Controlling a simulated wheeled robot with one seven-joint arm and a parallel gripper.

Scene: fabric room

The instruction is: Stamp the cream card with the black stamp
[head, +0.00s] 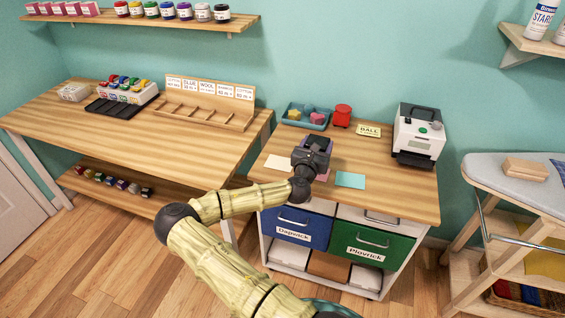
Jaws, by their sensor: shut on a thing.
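The cream card (278,163) lies flat near the left edge of the small cabinet's wooden top. My gripper (312,156) is over the middle of that top, to the right of the cream card. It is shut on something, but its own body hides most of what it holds. The black stamp cannot be made out clearly; I see it nowhere else on the top. A pink-purple card (322,177) shows partly below my gripper. A light blue card (350,180) lies to the right.
Behind my gripper are a blue tray (307,117) with coloured shapes, a red round object (342,115) and a yellow lettered card (368,131). A white machine (418,136) stands at the back right. The top's front right is clear. A long workbench (130,140) stands left.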

